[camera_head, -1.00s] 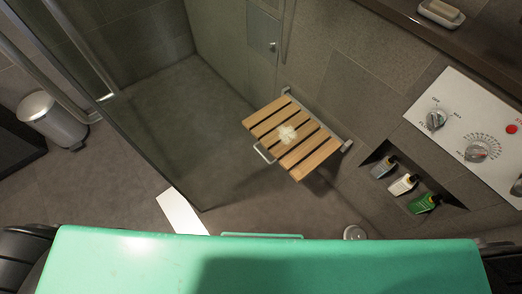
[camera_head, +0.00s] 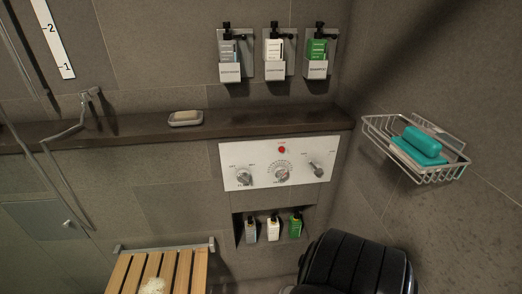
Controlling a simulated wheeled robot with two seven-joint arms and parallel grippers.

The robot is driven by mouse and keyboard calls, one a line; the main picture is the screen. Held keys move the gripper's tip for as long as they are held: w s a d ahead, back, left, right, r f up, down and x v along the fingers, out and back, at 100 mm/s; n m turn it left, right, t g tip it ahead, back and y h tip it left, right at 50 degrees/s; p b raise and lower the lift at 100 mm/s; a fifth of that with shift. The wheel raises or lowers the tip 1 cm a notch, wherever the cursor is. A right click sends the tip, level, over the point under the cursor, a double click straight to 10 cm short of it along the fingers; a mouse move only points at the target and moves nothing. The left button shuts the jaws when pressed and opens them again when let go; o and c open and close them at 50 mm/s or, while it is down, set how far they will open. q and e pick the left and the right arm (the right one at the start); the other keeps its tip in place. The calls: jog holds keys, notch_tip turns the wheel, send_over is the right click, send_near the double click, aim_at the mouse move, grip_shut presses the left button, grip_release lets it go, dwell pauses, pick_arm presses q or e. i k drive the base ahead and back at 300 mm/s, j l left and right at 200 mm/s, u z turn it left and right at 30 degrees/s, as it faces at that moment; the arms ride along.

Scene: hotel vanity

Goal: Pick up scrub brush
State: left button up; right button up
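A teal object that looks like the scrub brush (camera_head: 421,142) lies in a wire basket (camera_head: 441,173) on the right-hand wall. It has a rounded upper part above a flatter lower part. A pale, rough, roundish item (camera_head: 154,286) lies on the slatted wooden seat (camera_head: 183,268) at the bottom; I cannot tell what it is. Neither of my grippers is in view. A black, rounded part that looks like my own arm shows at the bottom right, below the basket and apart from it.
A dark ledge (camera_head: 108,129) runs along the wall with a soap dish (camera_head: 185,118) on it. A control panel (camera_head: 279,164) with knobs is below. Three dispensers hang above, and a niche holds small bottles (camera_head: 272,229). A metal hose and bracket stand at left.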

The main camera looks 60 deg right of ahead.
aim_at(423, 148)
jog(key=z, duration=3.05)
jog(key=j+z, duration=0.1)
jog(key=z, duration=0.3)
jog(key=k+z, duration=0.15)
jog(key=z, duration=0.25)
jog(key=k+z, duration=0.1)
jog(key=z, duration=0.3)
jog(key=k+z, duration=0.1)
jog(key=z, duration=0.3)
